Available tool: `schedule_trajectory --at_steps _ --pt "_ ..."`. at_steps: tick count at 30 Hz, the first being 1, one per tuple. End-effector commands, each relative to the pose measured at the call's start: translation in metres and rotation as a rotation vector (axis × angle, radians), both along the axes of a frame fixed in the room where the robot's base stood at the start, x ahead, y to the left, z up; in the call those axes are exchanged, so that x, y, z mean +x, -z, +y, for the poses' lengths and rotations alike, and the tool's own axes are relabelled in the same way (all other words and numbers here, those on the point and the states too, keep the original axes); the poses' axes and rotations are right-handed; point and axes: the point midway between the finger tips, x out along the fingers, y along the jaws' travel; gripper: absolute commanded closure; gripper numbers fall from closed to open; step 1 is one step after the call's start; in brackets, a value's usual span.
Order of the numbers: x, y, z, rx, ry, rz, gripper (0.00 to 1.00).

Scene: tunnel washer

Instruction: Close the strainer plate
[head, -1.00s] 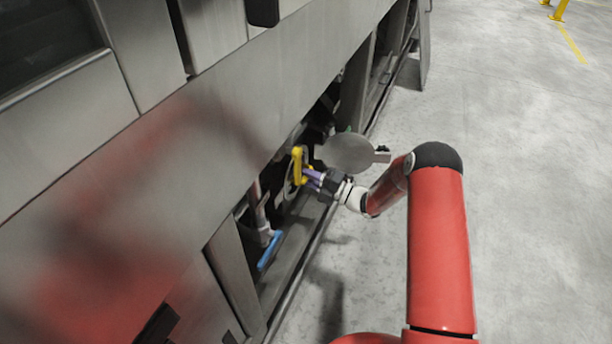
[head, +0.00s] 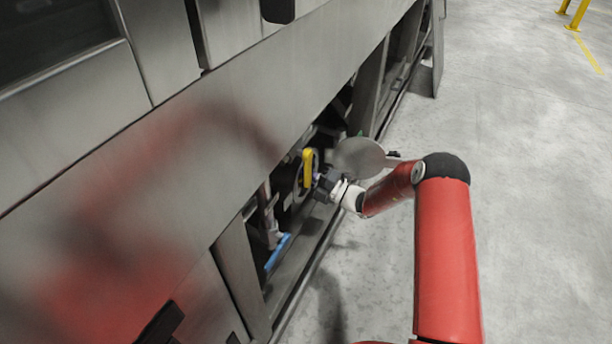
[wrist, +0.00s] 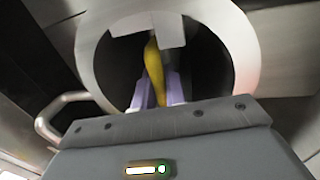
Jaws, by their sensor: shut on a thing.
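A round grey plate (head: 360,157), which looks like the strainer plate, stands out from the machine's low opening, beside and behind my gripper in the head view. A yellow handle (head: 308,168) is upright in the opening. My gripper (head: 317,181) is at this handle. In the wrist view, the purple fingers of my gripper (wrist: 160,88) are on both sides of the yellow handle (wrist: 154,68) and shut on it. A pale ring (wrist: 243,62) surrounds a dark hole behind the handle. The gripper's body hides the ring's lower part.
A blue lever (head: 277,251) sits lower in the same opening. A curved metal bar (wrist: 62,112) is left of the ring in the wrist view. The machine's large steel panel (head: 225,110) overhangs the opening. The concrete floor (head: 530,200) on the right is clear.

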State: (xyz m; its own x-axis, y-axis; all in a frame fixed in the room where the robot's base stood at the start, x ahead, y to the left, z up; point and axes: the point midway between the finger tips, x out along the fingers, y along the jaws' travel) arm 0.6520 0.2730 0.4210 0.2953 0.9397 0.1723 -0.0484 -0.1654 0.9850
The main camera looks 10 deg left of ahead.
Motion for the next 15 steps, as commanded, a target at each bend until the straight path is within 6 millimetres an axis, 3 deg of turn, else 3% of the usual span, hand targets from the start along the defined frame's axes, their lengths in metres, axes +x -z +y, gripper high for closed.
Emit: schedule_trajectory --at_steps 1,5,15 --pt "0.0019 -0.0024 0.0033 0.002 0.003 -0.002 0.83" --pt "0.0021 -0.0024 0.0038 0.001 0.004 -0.003 0.66" --pt "0.0015 -0.0009 0.0027 0.001 0.004 -0.002 0.66"
